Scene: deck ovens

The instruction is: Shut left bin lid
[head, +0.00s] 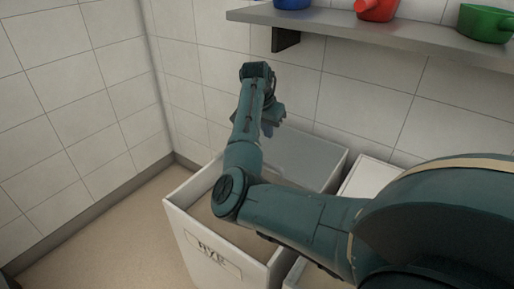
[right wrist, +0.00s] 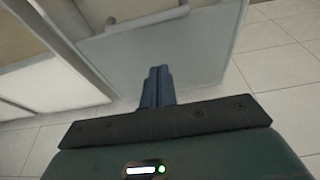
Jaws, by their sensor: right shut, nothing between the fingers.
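The left bin (head: 228,262) is a white box with a label on its front that seems to read RYE. Its top is open at the front, and its inside shows. Its clear greyish lid (head: 310,158) is at the back of the bin, near the wall; the lid also fills the top middle of the right wrist view (right wrist: 190,60), with a pale handle bar. My right arm crosses over the bin. My right gripper (head: 267,130) is shut and empty, beside the lid; its fingertips (right wrist: 160,70) overlap the lid in the wrist view. I cannot tell whether they touch. My left gripper is not in view.
Another white bin (head: 368,176) stands to the right, partly hidden by my arm. A grey shelf (head: 380,38) above holds a blue item (head: 292,3), a red item (head: 377,9) and a green pot (head: 486,22). Tiled walls stand behind and left. Floor at left is clear.

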